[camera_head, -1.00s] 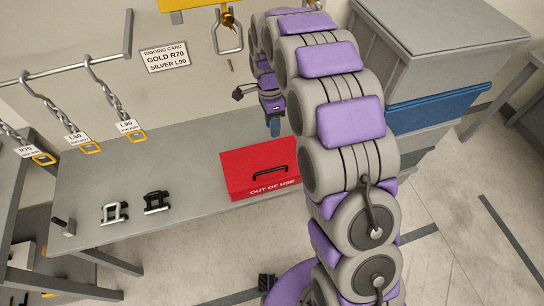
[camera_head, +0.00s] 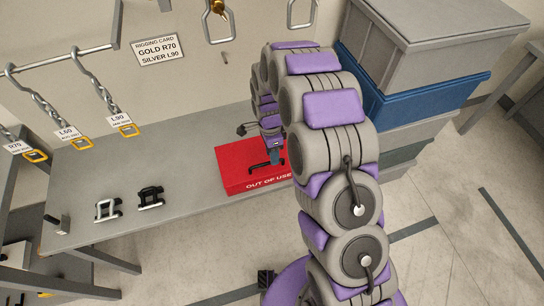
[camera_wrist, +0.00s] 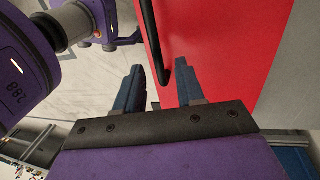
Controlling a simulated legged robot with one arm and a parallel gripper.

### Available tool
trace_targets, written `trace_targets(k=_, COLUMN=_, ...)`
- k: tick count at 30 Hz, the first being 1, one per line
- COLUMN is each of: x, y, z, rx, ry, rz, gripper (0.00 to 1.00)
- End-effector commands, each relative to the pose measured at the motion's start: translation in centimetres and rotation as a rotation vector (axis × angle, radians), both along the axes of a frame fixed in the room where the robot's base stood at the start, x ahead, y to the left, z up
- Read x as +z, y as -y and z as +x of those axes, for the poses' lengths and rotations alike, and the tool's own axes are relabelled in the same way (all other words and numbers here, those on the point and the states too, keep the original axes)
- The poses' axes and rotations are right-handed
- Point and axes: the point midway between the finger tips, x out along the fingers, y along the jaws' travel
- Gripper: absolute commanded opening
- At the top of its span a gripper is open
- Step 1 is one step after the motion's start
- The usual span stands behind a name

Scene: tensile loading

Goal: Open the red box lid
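The red box (camera_head: 237,172), marked "OUT OF USE" on its front, sits on the grey bench with its lid closed. The lid's black handle (camera_head: 258,166) is partly hidden by my gripper (camera_head: 274,156), which is right over the lid. In the wrist view, my gripper (camera_wrist: 160,84) is open, with two blue fingers spread apart. The black handle (camera_wrist: 150,45) appears between and just beyond the fingertips. The red lid (camera_wrist: 225,50) fills the right of that view. I cannot tell whether a finger touches the handle.
Silver (camera_head: 108,209) and black (camera_head: 150,197) shackle-like pieces lie there. Tagged chains (camera_head: 105,97) hang from a rail at left. A rigging card (camera_head: 158,50) is on the wall. Stacked bins (camera_head: 415,90) stand at right.

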Motion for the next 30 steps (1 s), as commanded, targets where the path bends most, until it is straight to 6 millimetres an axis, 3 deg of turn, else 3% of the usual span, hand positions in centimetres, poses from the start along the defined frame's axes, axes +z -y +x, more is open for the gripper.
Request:
trace_targets(k=4, x=-1.16, y=-0.08, z=-0.27, rx=0.001, ry=0.0, rz=-0.002, gripper=0.38)
trace_targets(k=14, x=-1.41, y=-0.13, z=-0.31, rx=0.002, ry=0.0, rz=-0.003, gripper=0.38)
trace_targets(k=26, x=-1.4, y=-0.03, z=-0.28, rx=0.001, ry=0.0, rz=-0.002, gripper=0.01)
trace_targets(k=30, x=-1.39, y=-0.05, z=-0.22, rx=0.001, ry=0.001, rz=-0.001, gripper=0.0)
